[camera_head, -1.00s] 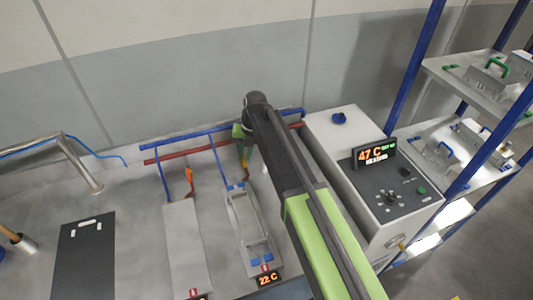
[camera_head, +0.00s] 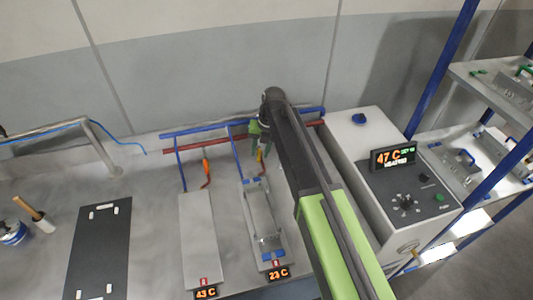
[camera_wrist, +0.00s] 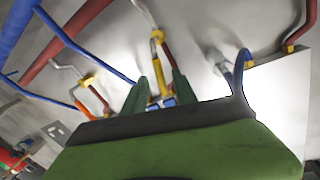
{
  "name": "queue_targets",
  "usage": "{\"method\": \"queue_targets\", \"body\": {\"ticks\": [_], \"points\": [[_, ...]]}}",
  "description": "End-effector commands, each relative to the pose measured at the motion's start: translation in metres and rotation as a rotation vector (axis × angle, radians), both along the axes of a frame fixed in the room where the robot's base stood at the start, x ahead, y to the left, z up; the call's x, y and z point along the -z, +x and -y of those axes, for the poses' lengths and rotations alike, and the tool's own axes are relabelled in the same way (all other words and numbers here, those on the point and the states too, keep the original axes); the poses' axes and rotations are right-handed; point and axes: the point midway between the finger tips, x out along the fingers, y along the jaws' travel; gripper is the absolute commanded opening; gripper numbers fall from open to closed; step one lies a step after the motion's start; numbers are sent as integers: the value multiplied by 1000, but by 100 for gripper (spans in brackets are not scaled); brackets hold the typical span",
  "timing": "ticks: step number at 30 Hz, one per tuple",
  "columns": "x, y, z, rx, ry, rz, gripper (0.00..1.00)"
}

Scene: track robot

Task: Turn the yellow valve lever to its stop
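The yellow valve lever (camera_wrist: 158,76) shows in the wrist view between the two green fingers of my gripper (camera_wrist: 160,86). The fingers stand apart, with gaps beside the lever; contact is not clear. In the head view the yellow lever (camera_head: 261,156) is small, on the pipe behind the right-hand plate, just below my gripper (camera_head: 256,134). My arm partly covers that area. The lever's stop cannot be made out.
An orange lever (camera_head: 207,166) is on the neighbouring pipe to the left. Blue (camera_head: 205,131) and red (camera_head: 208,145) pipes run along the wall. A control box (camera_head: 352,135) stands right of my arm, with a blue shelf rack (camera_head: 440,85) beyond.

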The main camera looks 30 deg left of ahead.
Motion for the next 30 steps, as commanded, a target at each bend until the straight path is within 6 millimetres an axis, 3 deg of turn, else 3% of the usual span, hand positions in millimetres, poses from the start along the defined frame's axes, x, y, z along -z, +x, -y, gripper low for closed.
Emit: {"method": "queue_targets", "body": {"ticks": [8, 24, 30], "points": [[-32, 3, 4, 1, 0, 1, 34], [-150, 14, 24, 2, 0, 0, 34], [-172, 17, 29, 1, -1, -1, 34]]}}
